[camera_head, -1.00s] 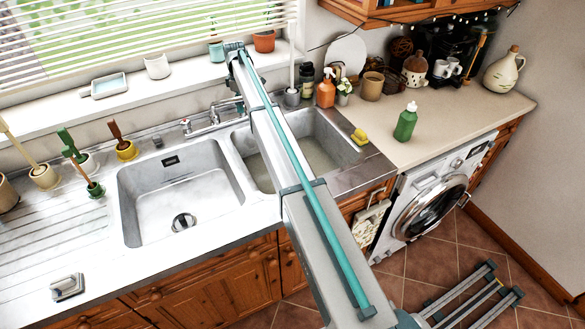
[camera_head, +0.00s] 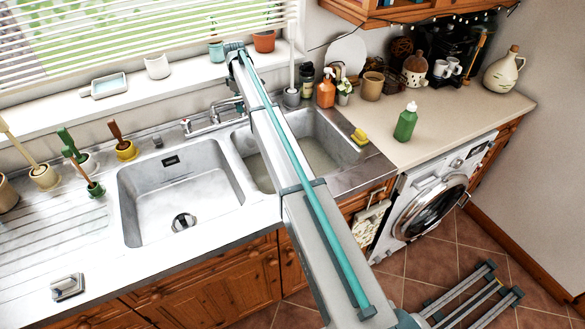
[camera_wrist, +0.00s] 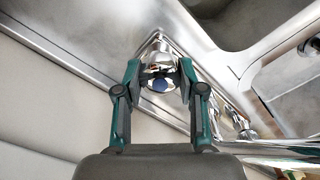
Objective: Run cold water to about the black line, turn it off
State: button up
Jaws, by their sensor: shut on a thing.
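In the wrist view, my gripper (camera_wrist: 160,70) has its two teal-tipped fingers closed on both sides of a chrome tap handle (camera_wrist: 159,84) with a blue cap. In the head view my arm hides the gripper and this handle. The chrome mixer tap (camera_head: 214,117) stands behind the two basins. The left basin (camera_head: 150,205) looks empty, with its drain showing. The right basin (camera_head: 322,130) is partly hidden by my arm; its floor looks beige, and I cannot tell whether water is in it. I cannot make out a black line or a running stream.
Potted brushes (camera_head: 125,149) stand behind the drainer at left. The sill (camera_head: 130,97) runs along the back. A yellow sponge (camera_head: 359,136), orange bottle (camera_head: 326,92) and green bottle (camera_head: 406,124) stand at right. A chrome spout (camera_wrist: 275,147) lies close to my gripper.

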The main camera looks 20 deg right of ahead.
jog(key=n, duration=0.4)
jog(key=shift+n, duration=0.3)
jog(key=shift+n, duration=1.2)
dwell(1.5)
jog(key=m, duration=0.4)
jog(key=shift+m, duration=0.4)
